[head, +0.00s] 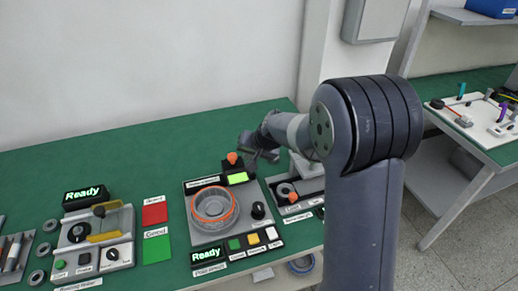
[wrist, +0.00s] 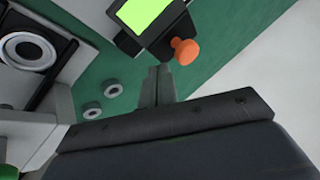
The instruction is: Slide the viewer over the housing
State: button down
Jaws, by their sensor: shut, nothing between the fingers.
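The viewer is a small black box with a lit green screen (head: 237,178) and an orange knob (head: 232,158) at the back of a grey station. It also shows at the top of the wrist view, with its screen (wrist: 146,14) and knob (wrist: 184,50). The housing (head: 213,205) is a round grey part with an orange rim, seated in the station in front of the viewer. My gripper (head: 254,150) is just right of the knob in the head view. In the wrist view its fingers (wrist: 158,72) are together and empty, beside the knob; contact is not visible.
A ring station (head: 285,190) with another orange knob stands right of the housing station, partly behind my arm. A black dial (head: 258,210) and colored buttons border the housing. Red and green pads (head: 155,213) lie left. The green table (head: 120,155) is clear behind.

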jog(key=shift+w+a+f, duration=0.1)
jog(key=shift+w+a, duration=0.05)
jog(key=shift+a, duration=0.65)
jog(key=shift+a, duration=0.1)
jog(key=s+a+p, duration=0.2)
jog(key=a+p, duration=0.1)
jog(key=a, duration=0.6)
jog(key=shift+s, duration=0.35)
jog(key=shift+a, duration=0.1)
